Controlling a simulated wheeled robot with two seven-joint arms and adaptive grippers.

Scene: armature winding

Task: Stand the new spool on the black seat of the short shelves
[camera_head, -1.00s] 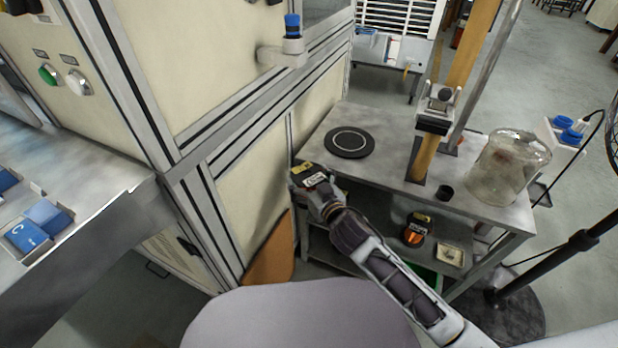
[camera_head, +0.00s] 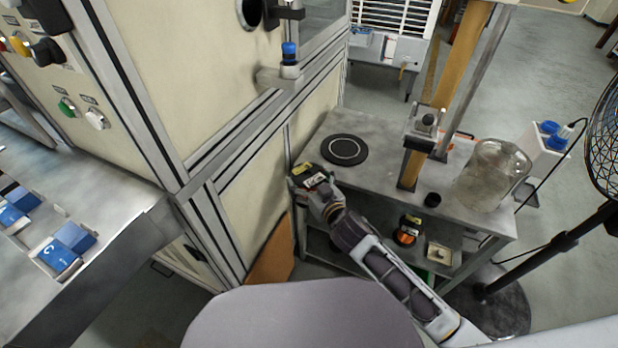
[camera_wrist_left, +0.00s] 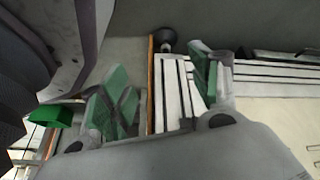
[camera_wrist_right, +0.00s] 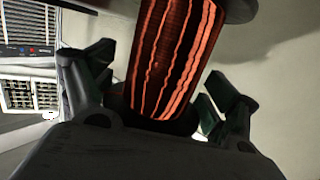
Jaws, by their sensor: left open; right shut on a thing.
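My right gripper (camera_head: 316,186) is shut on the new spool (camera_wrist_right: 172,55), which has copper-orange windings and black flanges and fills the space between the fingers in the right wrist view. In the head view the spool's dark, labelled end (camera_head: 307,174) shows near the left front edge of the shelf top, with most of the spool hidden. The black seat (camera_head: 344,149) is a flat disc with a pale ring on top of the short shelves (camera_head: 385,178). It is empty, just beyond the gripper. My left gripper (camera_wrist_left: 158,88) is open and empty, and out of the head view.
A wooden post with a metal clamp (camera_head: 425,122), a small black cup (camera_head: 432,200) and a glass jar (camera_head: 492,175) stand right of the seat. Another orange spool (camera_head: 405,237) is on the lower shelf. A cream machine cabinet (camera_head: 245,185) stands close on the left.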

